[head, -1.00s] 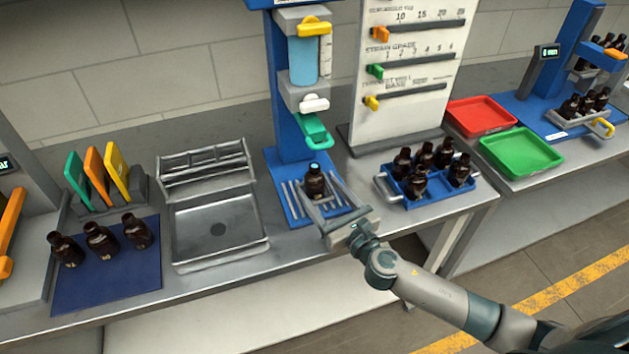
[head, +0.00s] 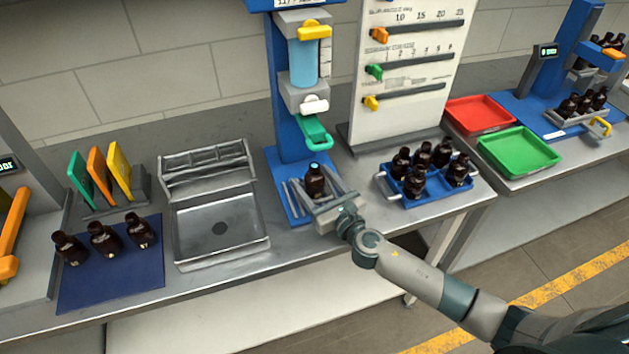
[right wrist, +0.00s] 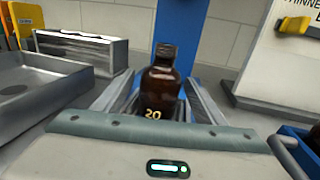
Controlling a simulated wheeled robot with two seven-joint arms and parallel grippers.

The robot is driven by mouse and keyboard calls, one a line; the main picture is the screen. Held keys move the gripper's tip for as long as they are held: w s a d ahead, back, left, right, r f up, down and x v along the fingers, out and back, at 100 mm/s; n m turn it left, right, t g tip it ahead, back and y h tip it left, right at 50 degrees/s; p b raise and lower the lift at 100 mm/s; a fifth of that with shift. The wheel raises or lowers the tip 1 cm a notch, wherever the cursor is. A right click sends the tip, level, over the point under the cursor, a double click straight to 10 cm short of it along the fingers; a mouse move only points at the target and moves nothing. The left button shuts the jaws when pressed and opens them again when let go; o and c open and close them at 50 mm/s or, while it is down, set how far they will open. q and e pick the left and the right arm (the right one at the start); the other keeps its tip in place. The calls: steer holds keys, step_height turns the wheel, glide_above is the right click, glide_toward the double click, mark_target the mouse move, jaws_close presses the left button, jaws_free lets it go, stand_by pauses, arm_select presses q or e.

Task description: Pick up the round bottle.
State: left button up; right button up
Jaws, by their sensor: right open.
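A round amber bottle (head: 315,181) with a dark cap stands upright on the blue base (head: 286,205) of the dispenser. In the right wrist view the bottle (right wrist: 160,88) shows a "20" on its front. My right gripper (head: 322,185) is open, with one finger on each side of the bottle. In the right wrist view its fingers (right wrist: 158,95) flank the bottle; I cannot tell whether they touch it. My left gripper is not in view.
The blue dispenser column (head: 290,120) with a green spout (head: 315,132) stands just behind the bottle. A steel sink tray (head: 220,228) is to the left. A blue crate (head: 433,192) of several bottles is to the right. Three bottles stand on a blue mat (head: 110,285).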

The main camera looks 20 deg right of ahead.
mark_target(317, 175)
steer(key=c, duration=1.3)
steer(key=shift+r, duration=0.15)
steer(key=shift+r, duration=0.55)
step_height(317, 175, up, 2)
steer(key=shift+r, duration=0.15)
steer(key=w+d+r+b, duration=0.2)
steer(key=d+r, duration=0.5)
steer(key=d, duration=0.4)
steer(key=shift+d+r, duration=0.15)
steer(key=shift+d, duration=0.1)
steer(key=shift+a, duration=0.1)
